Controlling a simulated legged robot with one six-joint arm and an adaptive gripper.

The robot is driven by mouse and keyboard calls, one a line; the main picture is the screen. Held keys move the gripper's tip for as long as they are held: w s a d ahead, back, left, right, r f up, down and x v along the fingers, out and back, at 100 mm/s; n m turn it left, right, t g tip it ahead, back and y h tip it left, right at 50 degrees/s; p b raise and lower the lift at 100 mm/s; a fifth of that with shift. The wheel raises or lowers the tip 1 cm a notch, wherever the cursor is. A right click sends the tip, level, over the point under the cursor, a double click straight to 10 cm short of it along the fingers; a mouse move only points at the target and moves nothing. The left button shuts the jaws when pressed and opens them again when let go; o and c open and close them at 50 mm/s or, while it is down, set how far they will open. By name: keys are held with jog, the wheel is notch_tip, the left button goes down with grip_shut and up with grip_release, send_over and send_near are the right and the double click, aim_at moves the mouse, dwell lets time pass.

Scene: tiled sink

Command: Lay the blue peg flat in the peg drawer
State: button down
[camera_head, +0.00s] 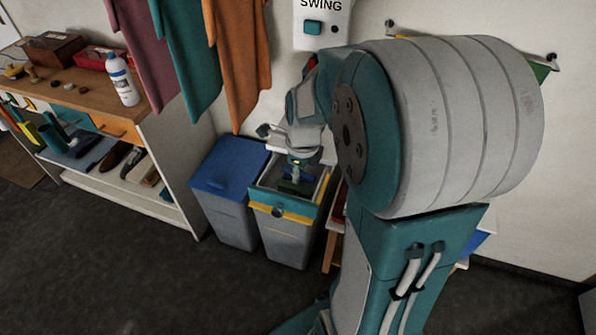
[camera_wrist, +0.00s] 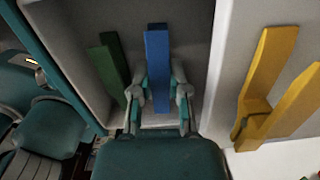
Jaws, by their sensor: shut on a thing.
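The blue peg (camera_wrist: 157,58) is between the two fingers of my gripper (camera_wrist: 160,96) in the wrist view, its long end pointing away from the palm. My gripper is shut on it. A green peg (camera_wrist: 108,66) is just left of it, inside the same grey-walled space. In the head view my gripper (camera_head: 298,170) reaches down into the open peg drawer, which has a teal front (camera_head: 284,206) and a round knob. The fingers partly hide the drawer's inside. I cannot tell whether the blue peg touches the drawer's floor.
A blue-lidded bin (camera_head: 228,165) stands left of the drawer. Towels (camera_head: 240,60) hang above, and a wooden counter (camera_head: 75,100) is at far left. My arm hides much of the right side.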

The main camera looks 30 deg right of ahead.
aim_at(304, 174)
jog(key=c, duration=0.9)
grip_release()
jog(key=shift+d, duration=0.45)
jog(key=shift+a+r, duration=0.1)
jog(key=shift+a, duration=0.15)
notch_tip(304, 174, up, 11)
jog(key=s+a+r+n+t, duration=0.1)
jog(key=s+a+n, duration=0.5)
jog(key=n, duration=0.8)
jog(key=s+a+r+n+t, duration=0.1)
jog(key=s+a+n+t, duration=0.2)
jog(key=n, duration=1.2)
jog(key=shift+s+a+r+t, duration=0.15)
jog(key=shift+s+a+t, duration=0.25)
jog(key=shift+s+a, duration=1)
